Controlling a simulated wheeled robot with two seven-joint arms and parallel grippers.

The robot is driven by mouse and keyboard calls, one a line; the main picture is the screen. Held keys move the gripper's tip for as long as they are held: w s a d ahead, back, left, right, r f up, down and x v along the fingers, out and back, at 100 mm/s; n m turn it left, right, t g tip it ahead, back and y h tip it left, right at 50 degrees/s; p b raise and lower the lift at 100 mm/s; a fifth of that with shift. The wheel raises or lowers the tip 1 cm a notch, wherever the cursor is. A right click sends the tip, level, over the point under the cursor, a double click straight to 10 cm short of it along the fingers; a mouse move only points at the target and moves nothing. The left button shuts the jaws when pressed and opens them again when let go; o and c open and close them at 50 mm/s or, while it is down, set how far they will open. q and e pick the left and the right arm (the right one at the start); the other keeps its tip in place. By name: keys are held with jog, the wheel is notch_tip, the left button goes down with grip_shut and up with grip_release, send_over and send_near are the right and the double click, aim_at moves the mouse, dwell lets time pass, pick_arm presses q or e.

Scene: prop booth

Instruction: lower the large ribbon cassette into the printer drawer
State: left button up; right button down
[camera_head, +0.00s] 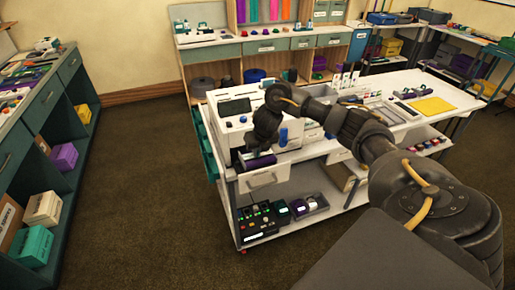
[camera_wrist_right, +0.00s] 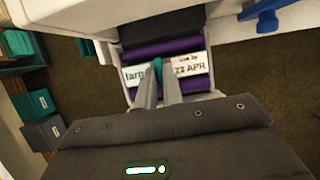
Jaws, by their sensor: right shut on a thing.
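The large ribbon cassette (camera_wrist_right: 192,66) shows purple rolls and white labels in the right wrist view; one reads "23 APR", another begins "larg". In the head view the cassette (camera_head: 261,161) is a dark purple bar just over the open white printer drawer (camera_head: 263,179). My right gripper (camera_wrist_right: 158,88) is shut on the middle of the cassette, pointing down; in the head view the arm hides part of it. I cannot tell whether the cassette touches the drawer floor. The white printer (camera_head: 234,123) stands behind the drawer. My left gripper is not in view.
A blue lever (camera_head: 283,137) sits on the printer's right side, close to my right wrist. The white cart's lower shelf (camera_head: 285,226) holds a control box with lit buttons (camera_head: 257,221) and small bins. Shelving (camera_head: 52,190) stands at left; the floor between is clear.

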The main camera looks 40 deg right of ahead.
aim_at(258, 157)
jog(key=shift+f+b, duration=0.55)
jog(key=shift+f, duration=0.35)
jog(key=shift+f+b, duration=0.45)
jog(key=shift+b, duration=0.05)
jog(key=shift+f, duration=0.2)
jog(key=shift+f+b, duration=0.3)
jog(key=shift+f, duration=0.05)
jog(key=shift+f+b, duration=0.45)
jog(key=shift+f, duration=0.4)
